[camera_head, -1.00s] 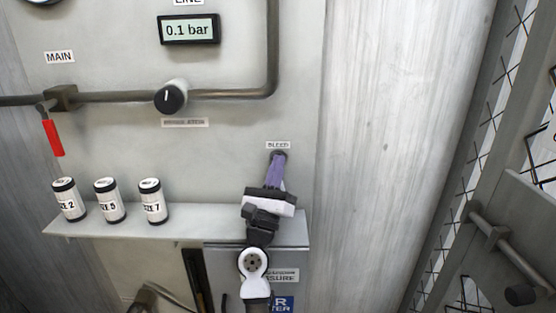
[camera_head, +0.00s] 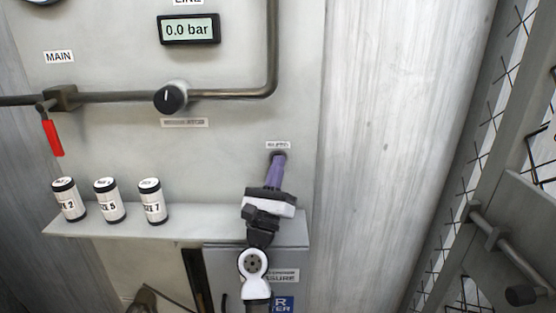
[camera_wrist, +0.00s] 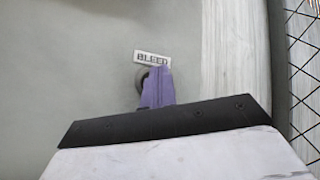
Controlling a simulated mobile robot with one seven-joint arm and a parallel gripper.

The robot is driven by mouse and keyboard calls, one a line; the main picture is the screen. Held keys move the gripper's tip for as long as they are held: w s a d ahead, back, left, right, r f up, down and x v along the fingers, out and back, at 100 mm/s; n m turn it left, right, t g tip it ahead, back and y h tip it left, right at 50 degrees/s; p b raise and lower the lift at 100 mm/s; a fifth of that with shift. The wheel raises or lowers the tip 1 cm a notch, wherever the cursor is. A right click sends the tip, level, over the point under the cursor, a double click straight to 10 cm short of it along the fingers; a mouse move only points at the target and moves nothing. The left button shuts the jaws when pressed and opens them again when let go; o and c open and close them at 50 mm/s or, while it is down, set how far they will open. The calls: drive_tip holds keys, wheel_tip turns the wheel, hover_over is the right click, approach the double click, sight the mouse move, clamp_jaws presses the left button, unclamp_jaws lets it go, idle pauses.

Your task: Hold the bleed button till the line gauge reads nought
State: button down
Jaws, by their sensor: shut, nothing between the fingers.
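The line gauge (camera_head: 189,29) is a small digital display at the top of the panel and reads 0.0 bar. The bleed button (camera_head: 279,155) is a dark round part under the BLEED label (camera_head: 278,145). In the wrist view part of the button (camera_wrist: 140,80) shows below and left of its label (camera_wrist: 152,58). My gripper (camera_head: 277,160) is shut and empty, with purple fingers reaching up to the button. Its fingertips (camera_wrist: 156,72) cover much of the button, so I cannot tell how far it is pressed in.
A shelf (camera_head: 200,232) below holds several labelled canisters (camera_head: 107,200) left of my arm. A pipe with a black knob (camera_head: 170,98) and a red lever (camera_head: 52,137) runs above. A mesh gate (camera_head: 500,200) stands at the right.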

drive_tip(key=shift+s+f, duration=0.2)
drive_tip(key=shift+f, duration=0.25)
drive_tip(key=shift+s+f, duration=0.2)
drive_tip(key=shift+f, duration=0.25)
drive_tip(key=s, duration=0.1)
drive_tip(key=s+p, duration=0.1)
drive_tip(key=s, duration=0.3)
drive_tip(key=shift+r, duration=0.25)
